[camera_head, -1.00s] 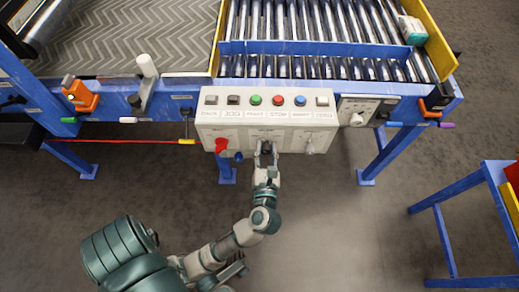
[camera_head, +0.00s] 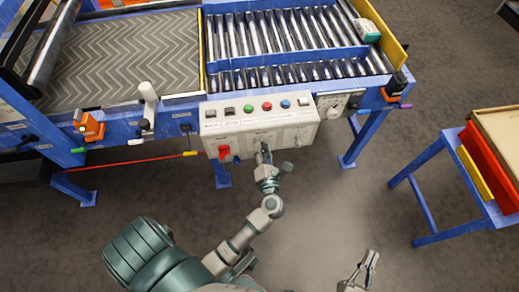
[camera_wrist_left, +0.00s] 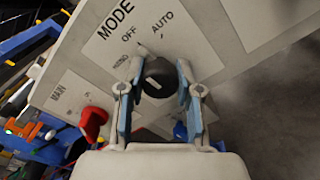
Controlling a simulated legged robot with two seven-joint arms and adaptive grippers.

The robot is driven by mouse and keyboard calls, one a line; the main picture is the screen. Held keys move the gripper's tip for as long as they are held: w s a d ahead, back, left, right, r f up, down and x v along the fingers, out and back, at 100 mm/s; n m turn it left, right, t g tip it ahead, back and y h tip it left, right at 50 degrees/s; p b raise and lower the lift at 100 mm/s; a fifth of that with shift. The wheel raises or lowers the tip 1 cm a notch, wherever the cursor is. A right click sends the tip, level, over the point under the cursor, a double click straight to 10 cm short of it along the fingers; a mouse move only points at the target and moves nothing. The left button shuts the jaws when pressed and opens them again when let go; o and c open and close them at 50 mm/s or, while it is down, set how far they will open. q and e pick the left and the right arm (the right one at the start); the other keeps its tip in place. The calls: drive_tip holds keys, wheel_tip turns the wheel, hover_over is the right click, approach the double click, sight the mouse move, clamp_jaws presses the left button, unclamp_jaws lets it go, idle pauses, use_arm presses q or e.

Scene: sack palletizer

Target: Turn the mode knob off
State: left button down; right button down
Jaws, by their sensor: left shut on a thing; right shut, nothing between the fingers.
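The black mode knob (camera_wrist_left: 158,75) sits on the light control panel (camera_head: 238,139), under a MODE label with OFF and AUTO marks. A pale pointer at its upper edge points up toward the OFF and AUTO labels; I cannot tell exactly which mark it meets. My left gripper (camera_head: 265,155) is at the panel's lower front, its blue-padded fingers on either side of the knob and shut on it. In the head view the knob is mostly hidden by the fingers. My right gripper (camera_head: 371,258) is shut and empty, low at the right, away from the panel.
A red main switch (camera_head: 224,152) is left of the knob; it also shows in the wrist view (camera_wrist_left: 93,121). Push buttons (camera_head: 267,106) line the panel's top. The roller conveyor (camera_head: 290,45) lies behind. A blue stand (camera_head: 430,160) is at right, with open floor between.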

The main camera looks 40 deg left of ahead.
use_arm(q)
drive_tip(key=shift+w+d, duration=0.1)
use_arm(e)
drive_tip(key=shift+w+f+g, duration=0.1)
drive_tip(key=shift+f+g, duration=0.15)
drive_tip(key=shift+g, duration=0.05)
use_arm(q)
drive_tip(key=c, duration=0.8)
unclamp_jaws()
drive_tip(key=shift+c, duration=0.2)
drive_tip(key=shift+o, duration=0.4)
drive_tip(key=shift+f, duration=0.1)
use_arm(e)
drive_tip(key=shift+w+f, duration=0.1)
drive_tip(key=shift+w, duration=0.05)
use_arm(q)
drive_tip(key=shift+s+d, duration=0.2)
drive_tip(key=shift+s, duration=0.05)
drive_tip(key=v, duration=1.1)
drive_tip(key=shift+d, duration=0.1)
